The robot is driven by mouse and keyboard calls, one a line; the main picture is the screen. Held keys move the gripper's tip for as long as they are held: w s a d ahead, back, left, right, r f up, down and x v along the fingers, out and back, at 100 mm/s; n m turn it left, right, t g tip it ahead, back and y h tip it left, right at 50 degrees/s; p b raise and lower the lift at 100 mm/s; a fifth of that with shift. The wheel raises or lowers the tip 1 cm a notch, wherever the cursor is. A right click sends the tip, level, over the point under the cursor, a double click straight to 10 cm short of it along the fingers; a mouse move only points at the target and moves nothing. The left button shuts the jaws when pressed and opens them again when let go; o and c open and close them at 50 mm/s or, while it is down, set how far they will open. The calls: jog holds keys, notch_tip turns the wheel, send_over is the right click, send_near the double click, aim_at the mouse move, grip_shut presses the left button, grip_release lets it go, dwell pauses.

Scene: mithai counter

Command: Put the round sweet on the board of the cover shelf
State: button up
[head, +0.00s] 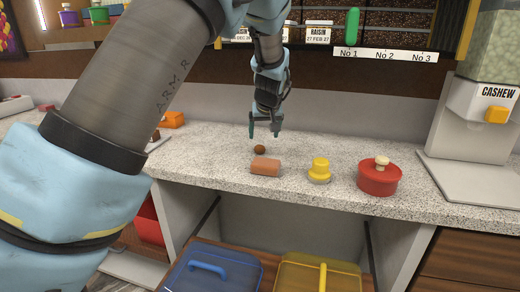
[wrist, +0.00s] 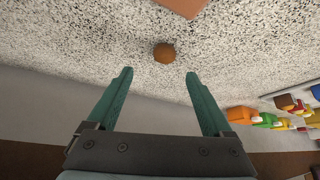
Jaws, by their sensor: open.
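The round sweet (head: 259,149) is a small brown ball on the speckled counter, just behind an orange-brown cylinder. In the wrist view the round sweet (wrist: 164,53) lies just beyond the fingertips, roughly between their lines. My gripper (head: 264,136) points down above the counter, close to the sweet. Its two green fingers are spread and empty in the wrist view (wrist: 158,73). I cannot tell which board is that of the cover shelf. A blue cover (head: 215,272) and a yellow cover (head: 318,275), both with handles, sit low in front of the counter.
The orange-brown cylinder (head: 266,169) lies close to the sweet. A yellow knobbed piece (head: 319,172) and a red lidded pot (head: 379,180) stand to its right. The cashew dispenser (head: 475,120) is at far right. An orange block (head: 172,120) is behind my arm. An open bay lies under the counter.

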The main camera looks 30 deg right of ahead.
aim_at(260, 146)
jog(key=shift+x, duration=1.05)
jog(key=p+x, duration=0.1)
jog(key=x, duration=0.2)
jog(key=p+x, duration=0.1)
jog(key=shift+w+a+f+p, duration=0.2)
jog(key=shift+w+a+p, duration=0.1)
jog(key=shift+p, duration=0.05)
jog(key=shift+w+d+f, duration=0.1)
jog(key=shift+w+f, duration=0.1)
jog(key=shift+f, duration=0.3)
grip_shut()
